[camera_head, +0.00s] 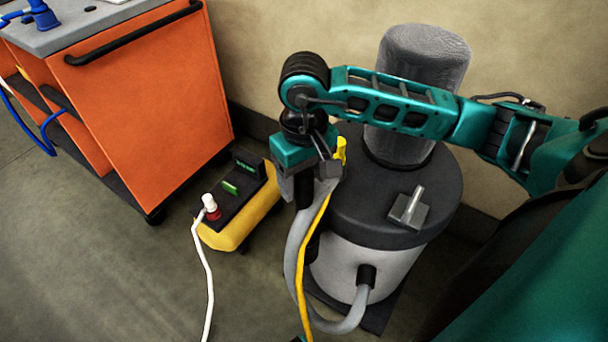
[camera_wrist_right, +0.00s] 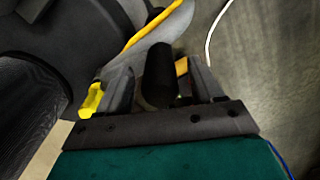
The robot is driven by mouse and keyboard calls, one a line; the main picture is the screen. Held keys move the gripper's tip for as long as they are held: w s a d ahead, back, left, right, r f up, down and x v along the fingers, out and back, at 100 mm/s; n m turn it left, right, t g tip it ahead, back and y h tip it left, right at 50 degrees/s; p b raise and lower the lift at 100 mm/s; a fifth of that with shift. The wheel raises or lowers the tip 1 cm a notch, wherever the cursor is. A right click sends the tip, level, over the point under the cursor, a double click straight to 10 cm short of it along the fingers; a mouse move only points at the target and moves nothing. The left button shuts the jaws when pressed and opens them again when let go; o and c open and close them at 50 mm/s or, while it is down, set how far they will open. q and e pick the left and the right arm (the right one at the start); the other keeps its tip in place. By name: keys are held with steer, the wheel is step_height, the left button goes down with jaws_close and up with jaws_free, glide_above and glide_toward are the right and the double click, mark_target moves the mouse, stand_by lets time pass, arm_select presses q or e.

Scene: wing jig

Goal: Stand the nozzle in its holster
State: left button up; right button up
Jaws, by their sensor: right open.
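The dark tube of the nozzle (camera_wrist_right: 158,75) stands between the two fingers of my right gripper (camera_wrist_right: 162,88) in the right wrist view. The fingers are apart, with gaps beside the tube. In the head view my right gripper (camera_head: 305,180) points down at the left edge of the grey vacuum's dark lid. The grey hose (camera_head: 294,245) hangs below it and curves to the vacuum's front port. A yellow piece (camera_head: 341,151), possibly part of the holster, shows just right of the gripper; it also shows beside a finger in the wrist view (camera_wrist_right: 91,100). The nozzle's lower end is hidden. My left gripper is out of view.
The vacuum drum (camera_head: 345,262) stands near the wall, with a grey block and bar (camera_head: 408,208) on its lid. A yellow cable (camera_head: 303,275) hangs along the hose. A yellow box (camera_head: 236,232) with a white cable stands left, before an orange cart (camera_head: 150,100).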

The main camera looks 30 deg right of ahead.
steer(key=shift+w+r, duration=0.1)
steer(key=shift+r, duration=0.65)
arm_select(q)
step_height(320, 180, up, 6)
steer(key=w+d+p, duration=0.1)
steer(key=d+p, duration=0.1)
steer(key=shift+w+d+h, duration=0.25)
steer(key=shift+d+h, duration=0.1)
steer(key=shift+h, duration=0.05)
arm_select(e)
step_height(320, 180, up, 12)
steer(key=shift+f, duration=0.25)
